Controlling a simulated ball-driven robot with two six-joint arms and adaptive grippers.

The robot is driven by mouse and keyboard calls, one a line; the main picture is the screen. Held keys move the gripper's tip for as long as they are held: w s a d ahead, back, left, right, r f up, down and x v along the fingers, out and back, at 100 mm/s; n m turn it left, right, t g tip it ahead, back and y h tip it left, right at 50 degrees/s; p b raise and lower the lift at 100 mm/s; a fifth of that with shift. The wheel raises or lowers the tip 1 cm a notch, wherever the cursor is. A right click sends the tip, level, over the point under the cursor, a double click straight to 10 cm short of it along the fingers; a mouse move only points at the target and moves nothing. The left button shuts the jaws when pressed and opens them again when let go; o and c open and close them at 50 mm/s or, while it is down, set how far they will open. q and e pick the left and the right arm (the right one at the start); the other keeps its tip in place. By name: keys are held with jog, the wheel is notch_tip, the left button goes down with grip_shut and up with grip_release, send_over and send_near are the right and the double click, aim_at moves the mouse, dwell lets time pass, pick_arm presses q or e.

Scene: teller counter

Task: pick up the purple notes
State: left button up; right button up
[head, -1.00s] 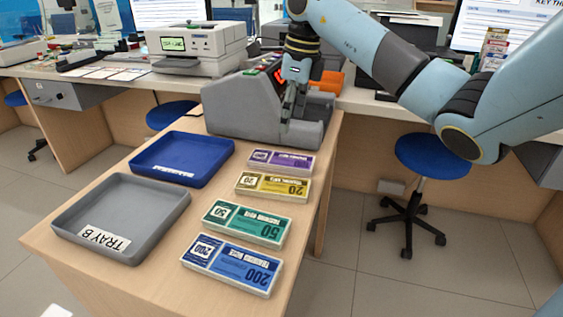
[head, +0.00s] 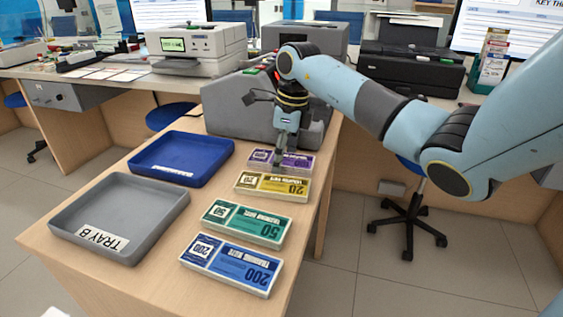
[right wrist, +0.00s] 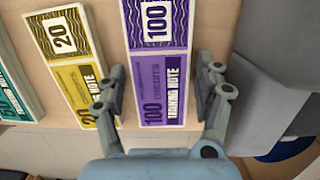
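The purple notes (head: 292,160) lie flat on the wooden table at the far end of the row of note bundles. They also show in the right wrist view (right wrist: 163,75), marked 100. My right gripper (head: 279,163) is above the purple notes, pointing down. In the right wrist view the gripper (right wrist: 160,88) is open, with one finger on each side of the bundle's printed end. I cannot tell whether the fingers touch it. My left gripper is not in view.
Yellow notes (head: 272,186) lie close beside the purple ones, then green notes (head: 240,223) and blue notes (head: 231,265). A blue tray (head: 143,171) and a grey tray (head: 68,232) stand left. A grey machine (head: 228,112) stands just behind the purple notes.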

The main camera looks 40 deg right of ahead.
jog(key=c, duration=0.9)
jog(key=shift+c, duration=0.4)
jog(key=shift+r, duration=0.2)
